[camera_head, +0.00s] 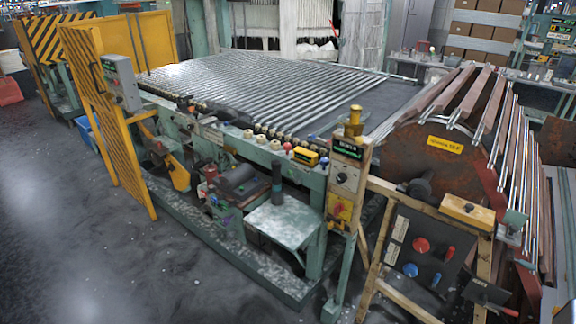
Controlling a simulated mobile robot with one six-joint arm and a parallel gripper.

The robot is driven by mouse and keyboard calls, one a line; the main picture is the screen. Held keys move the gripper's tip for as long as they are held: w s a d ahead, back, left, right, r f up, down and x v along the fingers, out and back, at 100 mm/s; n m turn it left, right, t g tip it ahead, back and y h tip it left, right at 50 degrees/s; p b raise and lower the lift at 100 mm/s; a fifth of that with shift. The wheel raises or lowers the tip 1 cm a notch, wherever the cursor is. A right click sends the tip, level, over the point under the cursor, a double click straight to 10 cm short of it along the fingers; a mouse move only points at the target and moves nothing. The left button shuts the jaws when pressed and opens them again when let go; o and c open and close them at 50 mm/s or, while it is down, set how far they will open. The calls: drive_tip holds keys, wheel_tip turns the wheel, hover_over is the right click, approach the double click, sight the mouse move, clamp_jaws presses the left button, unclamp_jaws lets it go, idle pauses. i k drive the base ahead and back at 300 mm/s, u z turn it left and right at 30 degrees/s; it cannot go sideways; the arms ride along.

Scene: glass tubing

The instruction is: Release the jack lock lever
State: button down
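No lever can be clearly made out as the jack lock lever. My gripper is not in view.
A green machine with a bed of glass tubes (260,85) fills the middle. A rusty drum (425,155) with tubes and slats stands at the right. A yellow mesh gate (105,120) stands open at the left. The grey floor (60,220) at the lower left is clear.

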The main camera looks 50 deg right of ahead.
sight(298, 181)
drive_tip(key=u, duration=0.05)
drive_tip(key=i, duration=1)
drive_tip(key=z, duration=0.05)
